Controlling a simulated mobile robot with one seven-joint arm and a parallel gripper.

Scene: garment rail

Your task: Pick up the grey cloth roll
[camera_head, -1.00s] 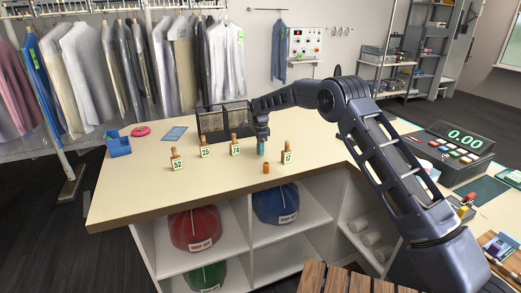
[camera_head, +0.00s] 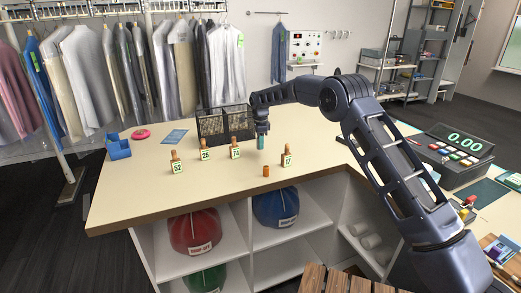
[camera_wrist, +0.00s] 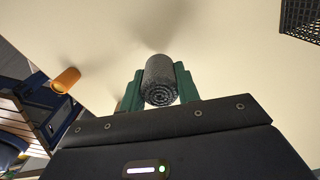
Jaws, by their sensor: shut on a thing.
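The grey cloth roll (camera_wrist: 160,78) is between the two green fingers of my gripper (camera_wrist: 159,88) in the wrist view, with its spiral end facing the camera. My gripper is shut on it. In the head view my gripper (camera_head: 261,143) points down over the middle of the counter (camera_head: 215,170), near its front side. The roll cannot be made out there; the fingers hide it. A gap between the fingertips and the counter is too small to judge.
A small orange cylinder (camera_head: 266,171) stands just in front of my gripper. Numbered tag stands, 17 (camera_head: 287,160) and 74 (camera_head: 235,152), stand to either side. A black mesh basket (camera_head: 224,125) is behind, left.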

